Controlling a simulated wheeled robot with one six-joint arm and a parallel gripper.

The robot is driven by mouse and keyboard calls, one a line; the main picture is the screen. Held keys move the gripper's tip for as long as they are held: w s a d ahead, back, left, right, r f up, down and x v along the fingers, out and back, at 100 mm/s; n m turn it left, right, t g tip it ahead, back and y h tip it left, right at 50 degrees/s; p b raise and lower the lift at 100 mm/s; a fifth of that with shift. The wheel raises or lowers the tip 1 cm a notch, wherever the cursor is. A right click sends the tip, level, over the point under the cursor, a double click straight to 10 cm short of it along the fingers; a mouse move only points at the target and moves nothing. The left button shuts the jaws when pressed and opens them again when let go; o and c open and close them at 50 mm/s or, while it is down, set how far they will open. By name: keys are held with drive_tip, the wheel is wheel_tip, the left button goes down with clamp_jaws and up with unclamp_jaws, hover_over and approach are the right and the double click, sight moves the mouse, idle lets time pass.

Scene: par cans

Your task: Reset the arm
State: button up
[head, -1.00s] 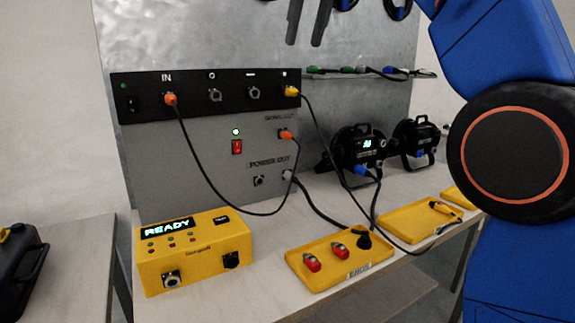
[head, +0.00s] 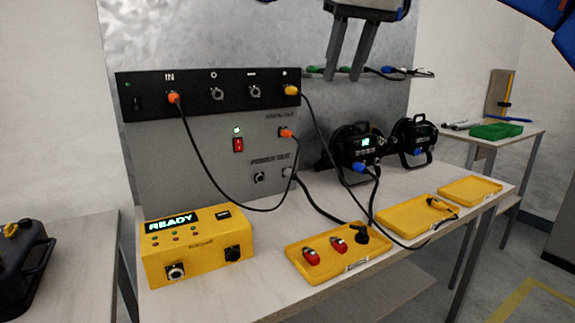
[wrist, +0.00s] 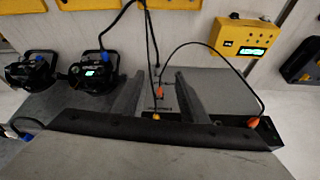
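My gripper (head: 345,77) hangs at the top of the head view, fingers pointing down, in front of the grey metal back panel. Its two grey fingers are apart with nothing between them. The wrist view also shows the gripper (wrist: 160,73) open and empty, with the rack panel's cables beyond it. Part of my blue arm shows in the upper right corner of the head view; the links between it and the gripper are out of frame.
The workbench (head: 225,300) bears a yellow tester (head: 195,245) reading READY, yellow trays (head: 405,217) and two black par cans (head: 357,150). Orange and yellow plugs with black cables hang from the black rack panel (head: 235,80). A small shelf (head: 420,74) holds connectors. A side table (head: 530,131) stands right.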

drive_tip(key=s+d+f+m, duration=0.1)
drive_tip(key=s+d+f, duration=0.4)
drive_tip(key=f, duration=1)
drive_tip(key=s+d+f+m+h, duration=0.1)
drive_tip(key=s+d+f+m, duration=0.1)
drive_tip(key=s+d+f, duration=0.4)
drive_tip(key=s+d+f+m, duration=0.1)
drive_tip(key=s+d+f, duration=0.5)
drive_tip(key=s+f, duration=0.7)
wheel_tip(320, 180, down, 12)
drive_tip(key=shift+s+d+f+t+h, duration=0.2)
drive_tip(key=shift+t+h, duration=0.1)
drive_tip(key=shift+h, duration=0.1)
